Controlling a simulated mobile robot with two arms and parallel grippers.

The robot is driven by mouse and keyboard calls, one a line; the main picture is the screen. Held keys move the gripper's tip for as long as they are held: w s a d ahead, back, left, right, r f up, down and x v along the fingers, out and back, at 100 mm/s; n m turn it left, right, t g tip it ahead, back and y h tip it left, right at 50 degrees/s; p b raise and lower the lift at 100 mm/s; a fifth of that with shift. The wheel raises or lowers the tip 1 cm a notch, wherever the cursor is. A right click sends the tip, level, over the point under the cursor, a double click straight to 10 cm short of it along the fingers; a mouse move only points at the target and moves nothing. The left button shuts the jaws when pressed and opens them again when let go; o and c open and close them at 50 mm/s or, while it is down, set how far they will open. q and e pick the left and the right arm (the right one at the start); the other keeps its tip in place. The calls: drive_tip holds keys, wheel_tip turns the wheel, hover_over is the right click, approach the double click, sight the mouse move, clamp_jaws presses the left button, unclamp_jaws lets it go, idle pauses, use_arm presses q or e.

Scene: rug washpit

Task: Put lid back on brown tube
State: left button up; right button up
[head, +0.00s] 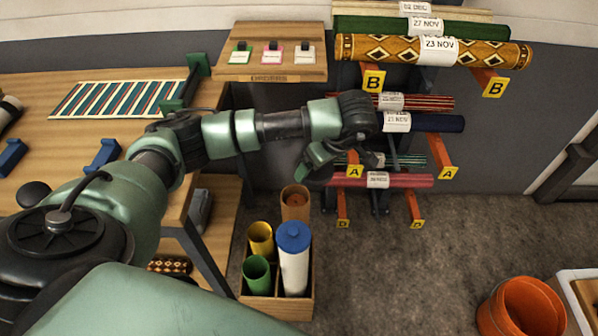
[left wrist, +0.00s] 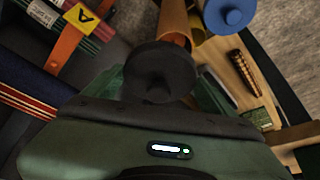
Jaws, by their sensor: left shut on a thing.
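The brown tube (head: 295,207) stands upright at the back of a wooden box, its top uncovered. In the left wrist view the brown tube (left wrist: 173,20) shows just beyond the lid. My left gripper (head: 312,168) is above and slightly right of the tube in the head view. In the left wrist view my left gripper (left wrist: 160,95) is shut on a dark round lid (left wrist: 158,68) with a small knob. The lid is apart from the tube as far as I can see; in the head view I cannot make it out. My right gripper is not in view.
The wooden box (head: 278,308) also holds a yellow tube (head: 260,240), a green tube (head: 257,272) and a white tube (head: 294,270) with a blue lid (head: 293,236). A rack of rolled rugs (head: 437,123) is close behind the gripper. An orange bucket (head: 522,306) stands right.

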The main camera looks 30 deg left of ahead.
use_arm(q)
drive_tip(key=shift+s+a+f+n+g+b, duration=0.1)
drive_tip(key=shift+a+f+n+g+b, duration=0.65)
drive_tip(key=shift+f+n, duration=1)
drive_tip(key=shift+s+a+f+n+g+b, duration=0.2)
drive_tip(key=shift+a+f+n+b, duration=0.6)
drive_tip(key=shift+f, duration=1.75)
drive_tip(key=shift+s+a+f+n+g+b, duration=0.1)
drive_tip(key=shift+a+f+n+g+b, duration=0.4)
drive_tip(key=shift+a+f+n, duration=1.25)
drive_tip(key=shift+d+f+m, duration=0.3)
drive_tip(key=shift+d+f, duration=0.1)
drive_tip(key=shift+d, duration=0.2)
drive_tip(key=shift+w+f, duration=0.1)
drive_tip(key=o, duration=1.2)
drive_tip(key=shift+c, duration=0.2)
